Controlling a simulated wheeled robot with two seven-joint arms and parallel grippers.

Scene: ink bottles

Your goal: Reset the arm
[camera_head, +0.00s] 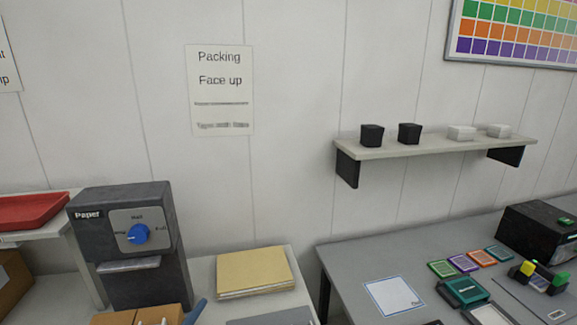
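Neither of my grippers nor my arms can be made out in the head view. A grey machine labelled "Paper" (95,245) with a blue knob (138,234) stands at the left. A grey table (350,258) fills the lower right. On it are a white sheet with a blue border (393,296), several small coloured pads (463,263) in a row, and a larger teal pad (464,291). No ink bottle can be clearly identified.
A wall shelf (430,147) holds two black cups (372,135) and two white blocks (461,132). A tan paper stack (254,272) lies on the left counter. A black box (540,232) stands at the right. A red tray (30,210) is far left.

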